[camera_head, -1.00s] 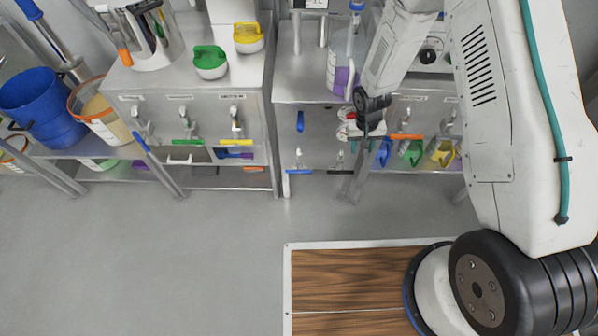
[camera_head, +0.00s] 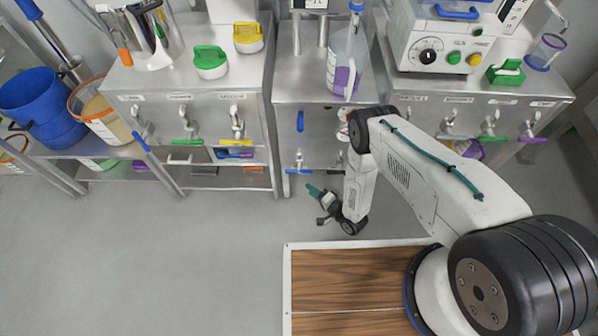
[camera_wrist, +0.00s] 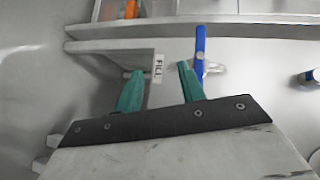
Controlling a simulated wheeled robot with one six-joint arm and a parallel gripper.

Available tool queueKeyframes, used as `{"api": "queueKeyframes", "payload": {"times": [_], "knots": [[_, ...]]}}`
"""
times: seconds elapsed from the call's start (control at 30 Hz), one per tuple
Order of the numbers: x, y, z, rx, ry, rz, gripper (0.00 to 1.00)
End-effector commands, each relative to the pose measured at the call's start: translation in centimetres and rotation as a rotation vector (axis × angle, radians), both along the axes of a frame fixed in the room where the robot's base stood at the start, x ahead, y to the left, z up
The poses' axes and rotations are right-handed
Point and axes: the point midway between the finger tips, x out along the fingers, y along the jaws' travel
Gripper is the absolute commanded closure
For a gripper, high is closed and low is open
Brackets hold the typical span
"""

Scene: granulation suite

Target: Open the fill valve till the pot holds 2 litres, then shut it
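My gripper (camera_head: 318,197) is low in front of the middle steel cabinet, just below and right of a tap with a blue lever (camera_head: 299,171). The lever lies crosswise in the head view. In the wrist view my gripper (camera_wrist: 157,68) is open and empty, its two teal fingers apart. A label reading FILL (camera_wrist: 158,68) shows sideways between the fingertips. A blue lever (camera_wrist: 200,42) is just beyond the right fingertip, apart from it as far as I can tell. I cannot pick out the pot with certainty. A small display (camera_head: 317,4) is cut off at the top edge.
Another blue lever (camera_head: 300,121) hangs upright on the cabinet front. Cabinets with coloured taps (camera_head: 184,141) stand either side. The grey floor (camera_head: 170,265) at left is clear.

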Motion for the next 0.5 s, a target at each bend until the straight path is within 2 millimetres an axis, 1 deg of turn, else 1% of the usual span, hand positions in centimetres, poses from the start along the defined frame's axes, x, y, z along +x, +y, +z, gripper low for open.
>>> {"api": "queueKeyframes", "payload": {"times": [0.03,0.1,0.2,0.37,0.5], "knots": [[0.6,0.2,1.4,0.074,-0.030,-0.007,0.60],[1.0,0.3,3.0,0.160,-0.055,-0.016,0.60],[1.2,0.4,4.3,0.240,-0.065,-0.025,0.60],[2.4,1.5,4.6,0.266,-0.056,-0.027,0.60],[4.1,3.1,4.6,0.264,-0.056,-0.026,0.60]]}}
